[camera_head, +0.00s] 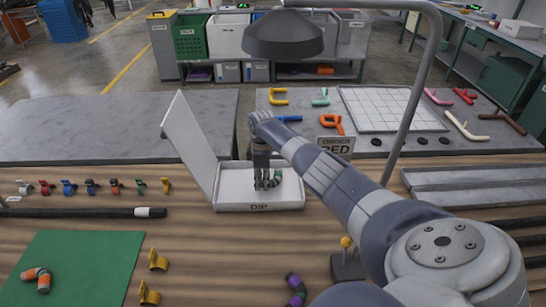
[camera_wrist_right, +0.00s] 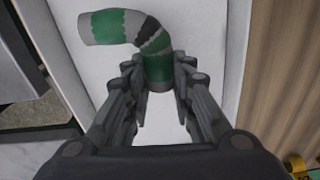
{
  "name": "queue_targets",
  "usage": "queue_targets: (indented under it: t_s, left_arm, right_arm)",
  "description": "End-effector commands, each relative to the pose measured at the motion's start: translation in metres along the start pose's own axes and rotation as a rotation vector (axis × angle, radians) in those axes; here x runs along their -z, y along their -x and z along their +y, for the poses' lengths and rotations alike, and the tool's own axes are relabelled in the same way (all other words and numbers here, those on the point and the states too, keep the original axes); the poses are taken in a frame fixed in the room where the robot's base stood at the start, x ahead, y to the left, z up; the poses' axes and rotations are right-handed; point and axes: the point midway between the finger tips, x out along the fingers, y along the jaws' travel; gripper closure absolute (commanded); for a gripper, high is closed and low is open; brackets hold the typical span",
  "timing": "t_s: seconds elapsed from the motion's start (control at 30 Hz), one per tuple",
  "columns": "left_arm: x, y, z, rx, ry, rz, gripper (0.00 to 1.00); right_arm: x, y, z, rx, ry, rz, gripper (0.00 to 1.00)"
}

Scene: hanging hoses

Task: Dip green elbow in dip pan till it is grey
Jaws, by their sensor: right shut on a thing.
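The white dip pan (camera_head: 230,186), labelled DIP, stands on the wooden table with its lid (camera_head: 192,140) raised at the left. My right gripper (camera_head: 266,184) reaches down into the pan and is shut on the green elbow (camera_head: 277,178). In the right wrist view the elbow (camera_wrist_right: 113,28) shows grey at its ends and in a band at the bend, with green between and a dark patch. One leg lies between the fingers (camera_wrist_right: 159,78); the other points left over the white pan floor. I cannot tell whether it touches the floor. My left gripper is not in view.
An orange and grey elbow (camera_head: 37,279) lies on a green mat (camera_head: 90,260). A black hose (camera_head: 90,212) and small coloured clamps (camera_head: 90,187) lie left of the pan. A lamp (camera_head: 283,38) hangs above.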

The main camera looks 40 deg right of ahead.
Motion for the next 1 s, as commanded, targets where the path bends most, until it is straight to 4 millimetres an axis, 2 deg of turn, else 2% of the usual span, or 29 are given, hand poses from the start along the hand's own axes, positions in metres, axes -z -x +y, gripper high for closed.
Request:
queue_targets:
  t_s: [1.0]
  left_arm:
    - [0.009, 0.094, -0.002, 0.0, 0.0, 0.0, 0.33]
  right_arm:
    - [0.002, 0.102, -0.001, 0.0, 0.0, 0.001, 1.0]
